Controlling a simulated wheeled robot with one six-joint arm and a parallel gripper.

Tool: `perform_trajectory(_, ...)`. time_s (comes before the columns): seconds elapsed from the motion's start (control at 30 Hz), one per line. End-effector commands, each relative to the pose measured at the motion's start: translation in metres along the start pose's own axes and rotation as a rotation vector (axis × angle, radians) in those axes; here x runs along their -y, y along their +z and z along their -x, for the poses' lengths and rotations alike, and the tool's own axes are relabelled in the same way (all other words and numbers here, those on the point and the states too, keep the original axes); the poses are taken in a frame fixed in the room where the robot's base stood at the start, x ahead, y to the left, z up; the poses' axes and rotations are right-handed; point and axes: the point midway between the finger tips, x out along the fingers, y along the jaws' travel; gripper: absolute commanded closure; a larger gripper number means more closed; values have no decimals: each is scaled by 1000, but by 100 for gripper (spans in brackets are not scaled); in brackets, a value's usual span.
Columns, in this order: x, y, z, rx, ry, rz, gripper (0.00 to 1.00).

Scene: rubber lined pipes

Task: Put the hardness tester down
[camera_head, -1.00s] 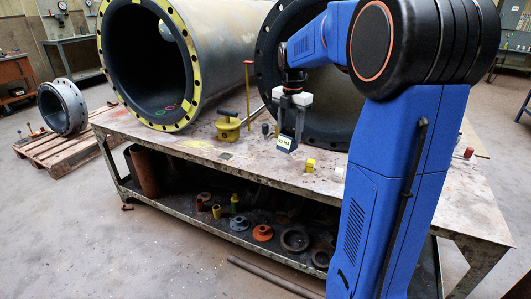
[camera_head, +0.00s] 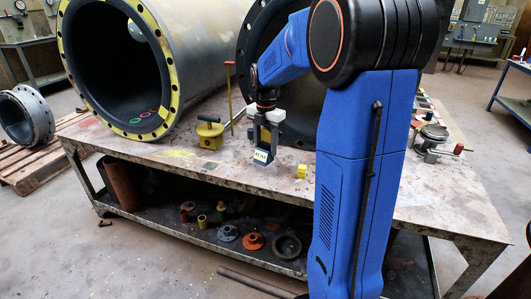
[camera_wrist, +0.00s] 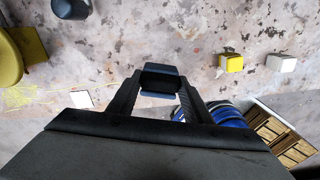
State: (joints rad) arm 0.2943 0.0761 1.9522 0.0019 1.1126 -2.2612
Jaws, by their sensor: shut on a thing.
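The hardness tester (camera_head: 262,155) is a small dark device with a pale display face, seen over the front part of the bench in the head view. My gripper (camera_head: 265,136) points down and is shut on it, with one finger on each side. In the wrist view the tester (camera_wrist: 160,80) shows as a dark block between the fingertips of my gripper (camera_wrist: 157,88). The worn metal bench top (camera_head: 440,200) lies below; I cannot tell how large the gap under the tester is.
A yellow block (camera_head: 302,171) stands right of the tester, and a white block (camera_wrist: 281,62) shows in the wrist view. A yellow handled tool (camera_head: 209,135) stands to the left. A large flanged pipe (camera_head: 165,75) lies behind. Bare bench top surrounds the tester.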

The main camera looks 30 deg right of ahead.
Motion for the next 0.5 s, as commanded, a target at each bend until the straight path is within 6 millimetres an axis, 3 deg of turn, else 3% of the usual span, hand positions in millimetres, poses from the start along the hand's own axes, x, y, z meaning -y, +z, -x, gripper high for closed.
perform_trajectory(0.2,0,0,-26,-1,-1,0,73)
perform_trajectory(0.5,0,0,-28,0,-1,0,73)
